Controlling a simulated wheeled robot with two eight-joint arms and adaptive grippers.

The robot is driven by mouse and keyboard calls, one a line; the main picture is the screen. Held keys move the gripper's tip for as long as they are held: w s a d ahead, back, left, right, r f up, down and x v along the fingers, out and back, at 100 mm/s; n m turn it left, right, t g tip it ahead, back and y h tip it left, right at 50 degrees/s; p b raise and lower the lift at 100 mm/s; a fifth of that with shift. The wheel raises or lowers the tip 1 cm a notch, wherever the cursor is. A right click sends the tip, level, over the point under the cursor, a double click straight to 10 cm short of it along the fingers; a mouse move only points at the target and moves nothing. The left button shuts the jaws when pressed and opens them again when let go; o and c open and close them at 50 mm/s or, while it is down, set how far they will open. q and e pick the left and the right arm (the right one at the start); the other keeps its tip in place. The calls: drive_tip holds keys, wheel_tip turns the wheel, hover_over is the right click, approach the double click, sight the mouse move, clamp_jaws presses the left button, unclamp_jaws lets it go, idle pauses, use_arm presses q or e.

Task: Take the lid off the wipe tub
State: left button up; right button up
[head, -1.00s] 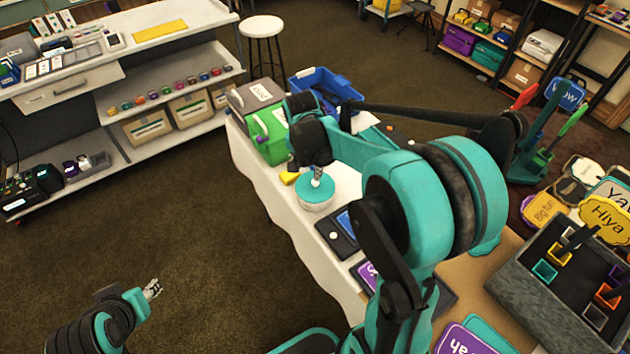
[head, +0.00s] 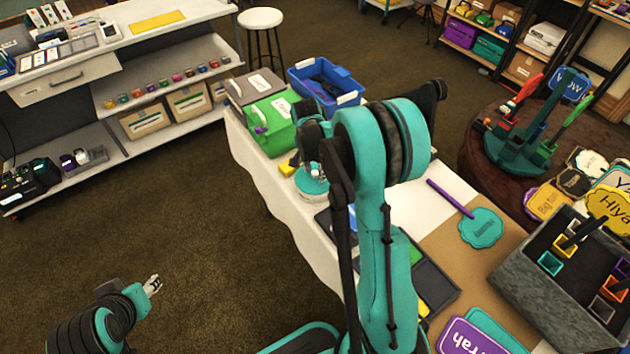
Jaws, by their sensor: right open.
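The lid sits on the tub. My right gripper (head: 317,174) is at the top of the lid, mostly hidden behind my own arm links. It is open, and I cannot tell whether it touches the lid. My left gripper (head: 153,284) is low at the left above the carpet, far from the tub. Its fingers are too small to judge.
A yellow block (head: 287,169) lies beside the tub. Behind it stand a green box (head: 270,122), a grey box (head: 248,88) and a blue bin (head: 333,78). A purple-handled teal sign (head: 481,228) and a grey organiser (head: 545,290) are at the right. Carpet left of the table is clear.

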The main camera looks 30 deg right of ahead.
drive_tip(key=shift+r, duration=0.1)
clamp_jaws()
